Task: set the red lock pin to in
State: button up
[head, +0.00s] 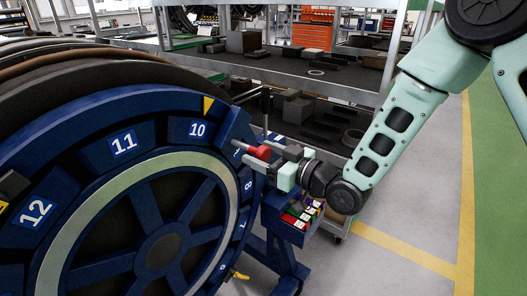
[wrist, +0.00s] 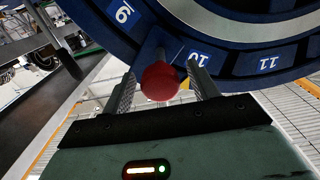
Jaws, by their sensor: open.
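The red lock pin (head: 260,153) sticks out from the rim of the blue numbered wheel (head: 105,112), just right of the number 10 plate. In the wrist view its round red knob (wrist: 160,82) lies between the two fingers, close to the number 10 plate. My gripper (head: 264,158) is at the pin in the head view, reaching in from the right. In the wrist view my gripper (wrist: 162,88) is open, with one finger on each side of the knob and a gap visible. Whether the pin is in or out cannot be told.
A blue stand with a tray of small coloured items (head: 300,215) is below my gripper. A yellow handle (head: 238,275) sits low on the wheel's right. Grey shelving with dark parts (head: 330,75) stands behind. The floor at right (head: 420,215) is clear.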

aim_at(251, 149)
grip_shut()
jog(key=b+x, duration=0.2)
jog(key=x, duration=0.1)
jog(key=shift+w+a+f, duration=0.15)
jog(key=shift+w+a, duration=0.1)
jog(key=shift+a, duration=0.05)
jog(key=shift+r, duration=0.2)
grip_release()
jog(key=shift+w+a, duration=0.1)
jog(key=shift+f, duration=0.1)
